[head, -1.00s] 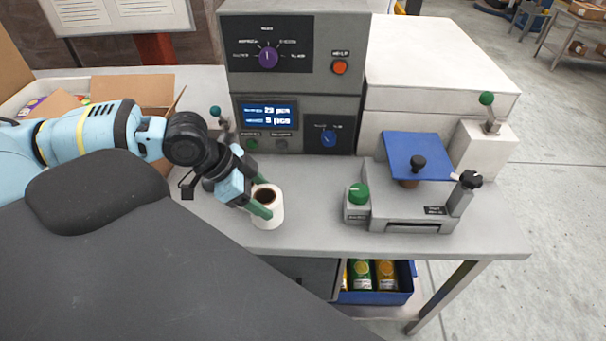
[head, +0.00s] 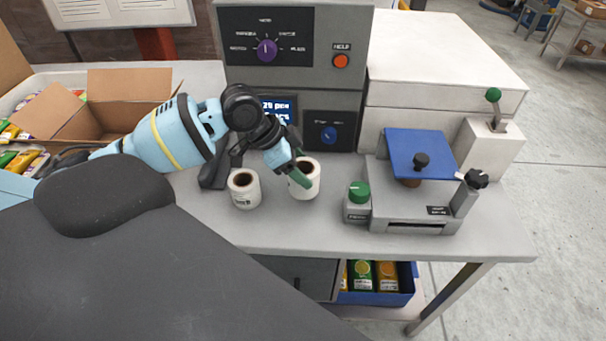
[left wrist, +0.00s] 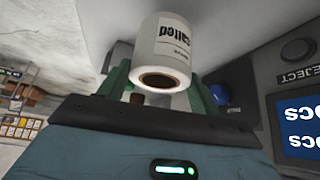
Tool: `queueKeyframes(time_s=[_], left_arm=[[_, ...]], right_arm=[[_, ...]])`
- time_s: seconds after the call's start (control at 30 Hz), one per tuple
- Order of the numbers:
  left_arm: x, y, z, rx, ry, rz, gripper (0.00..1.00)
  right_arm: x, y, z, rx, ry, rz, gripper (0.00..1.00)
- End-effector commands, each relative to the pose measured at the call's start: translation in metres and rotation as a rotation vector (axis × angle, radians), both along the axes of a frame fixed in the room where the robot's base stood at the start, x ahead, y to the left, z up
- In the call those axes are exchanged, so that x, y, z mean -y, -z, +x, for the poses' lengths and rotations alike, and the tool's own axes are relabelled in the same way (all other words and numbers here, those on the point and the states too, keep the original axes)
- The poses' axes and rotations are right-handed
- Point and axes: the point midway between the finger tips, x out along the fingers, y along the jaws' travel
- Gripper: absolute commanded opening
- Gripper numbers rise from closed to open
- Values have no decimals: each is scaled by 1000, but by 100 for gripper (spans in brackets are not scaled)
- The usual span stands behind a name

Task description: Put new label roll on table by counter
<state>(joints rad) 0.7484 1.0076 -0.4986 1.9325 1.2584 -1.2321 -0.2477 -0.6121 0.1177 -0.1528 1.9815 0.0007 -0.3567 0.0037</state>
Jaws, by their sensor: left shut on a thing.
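My left gripper (head: 298,172) is shut on a white label roll (head: 309,183), in front of the grey counter cabinet (head: 345,90). The roll is upright, at or just above the table top (head: 300,228); I cannot tell whether it touches. In the left wrist view the roll (left wrist: 168,48) sits between the green fingers, its dark core toward the camera and black print on its side. A second white label roll (head: 245,193) stands upright on the table to the left, apart from the gripper. My right gripper is out of view.
A sealer-like device with a blue plate (head: 420,152) and a green-knobbed box (head: 357,205) stand to the right. An open cardboard box (head: 130,95) is at the back left. The front table strip is clear. A blue bin (head: 375,296) is below.

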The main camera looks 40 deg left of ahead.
Motion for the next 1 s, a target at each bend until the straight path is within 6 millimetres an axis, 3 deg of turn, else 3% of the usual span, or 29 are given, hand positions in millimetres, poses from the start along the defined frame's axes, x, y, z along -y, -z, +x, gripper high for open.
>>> queueKeyframes(time_s=[0.2,0.47,0.87,0.9,1.0], left_arm=[[3,-1,9,3,1,-4,37],[2,34,8,2,1,-1,37],[2,39,8,1,1,0,37],[2,39,8,0,1,0,69],[2,38,8,0,1,0,82]], right_arm=[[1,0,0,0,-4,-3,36],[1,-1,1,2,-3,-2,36],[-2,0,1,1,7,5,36],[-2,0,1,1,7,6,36],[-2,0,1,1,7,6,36]])
